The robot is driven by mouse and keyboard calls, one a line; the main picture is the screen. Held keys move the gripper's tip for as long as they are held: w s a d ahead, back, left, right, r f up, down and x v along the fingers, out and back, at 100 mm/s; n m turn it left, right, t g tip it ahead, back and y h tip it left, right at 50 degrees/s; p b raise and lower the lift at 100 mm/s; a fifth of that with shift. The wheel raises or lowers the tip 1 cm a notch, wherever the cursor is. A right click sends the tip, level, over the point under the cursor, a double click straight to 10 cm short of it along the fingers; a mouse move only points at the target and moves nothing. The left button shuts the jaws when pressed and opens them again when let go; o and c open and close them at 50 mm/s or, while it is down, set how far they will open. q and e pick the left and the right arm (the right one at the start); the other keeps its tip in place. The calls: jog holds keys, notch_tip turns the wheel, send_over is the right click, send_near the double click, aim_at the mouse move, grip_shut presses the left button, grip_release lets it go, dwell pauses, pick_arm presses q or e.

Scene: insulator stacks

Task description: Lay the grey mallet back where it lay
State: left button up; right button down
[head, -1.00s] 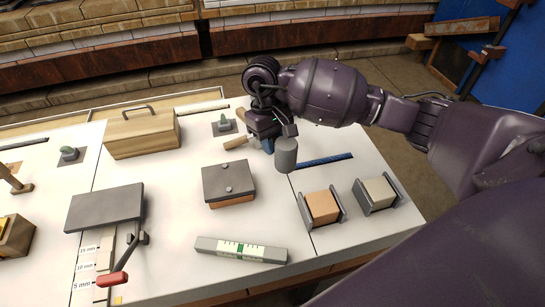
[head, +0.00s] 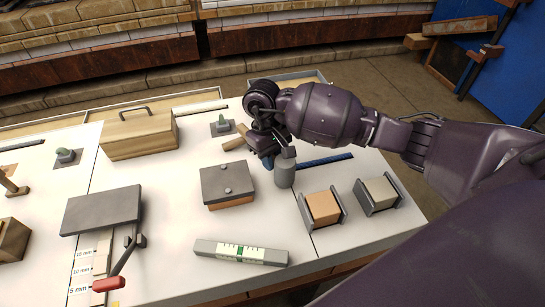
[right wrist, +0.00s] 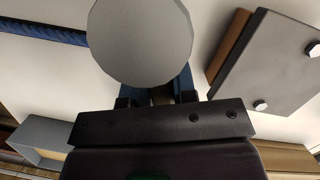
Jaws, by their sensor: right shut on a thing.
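The grey mallet shows in the head view as a grey cylindrical head (head: 285,174), right of centre on the white table. My right gripper (head: 268,153) is shut on the mallet, just left of and behind its head. A pale wooden piece (head: 234,141) shows left of the gripper; I cannot tell whether it is the mallet's handle. In the right wrist view the round grey end of the mallet head (right wrist: 140,38) hides most of the blue fingers (right wrist: 160,92). Whether the mallet touches the table is unclear. My left gripper is not in view.
A blue strip (head: 326,160) lies right of the mallet. A grey-topped block (head: 228,183) stands to its left, and two blocks in grey holders, orange (head: 322,207) and pale (head: 380,192), stand to its front right. A grey gauge bar (head: 240,252) lies in front.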

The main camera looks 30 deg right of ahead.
jog(key=shift+f, duration=0.45)
jog(key=c, duration=1.4)
grip_release()
jog(key=o, duration=0.5)
jog(key=shift+r, duration=0.5)
jog(key=v, duration=1.1)
jog(key=shift+p, duration=0.4)
jog(key=shift+w+r, duration=0.15)
jog(key=shift+r, duration=0.4)
jog(key=shift+f, duration=0.1)
